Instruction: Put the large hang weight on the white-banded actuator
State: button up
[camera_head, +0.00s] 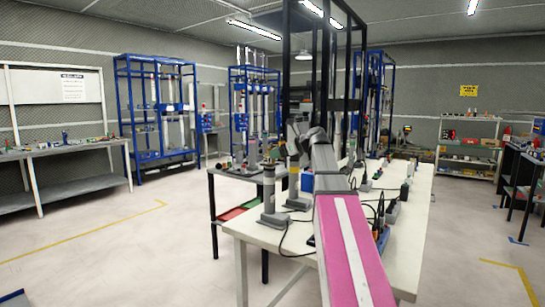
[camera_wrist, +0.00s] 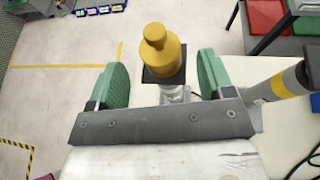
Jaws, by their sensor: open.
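A yellow-ochre weight (camera_wrist: 164,55) with a round knob on top shows in the wrist view, on a black square plate (camera_wrist: 150,76) above a pale metal cylinder (camera_wrist: 175,95). My gripper (camera_wrist: 162,78) is open, its green fingers on either side of the weight with visible gaps. A grey actuator with a pale band (camera_head: 268,180) stands upright at the table's near left. A yellow-banded actuator (camera_head: 293,170) stands behind it; a yellow-banded cylinder (camera_wrist: 278,87) is at right in the wrist view.
The white table (camera_head: 405,235) holds cables and several small devices right of my arm. A darker table with red and green trays (camera_head: 238,212) adjoins its left side. Blue-framed racks (camera_head: 158,110) stand at the back.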

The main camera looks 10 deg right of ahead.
jog(key=v, duration=0.8)
jog(key=shift+d+r, duration=0.15)
jog(key=shift+s, duration=0.1)
dwell(0.7)
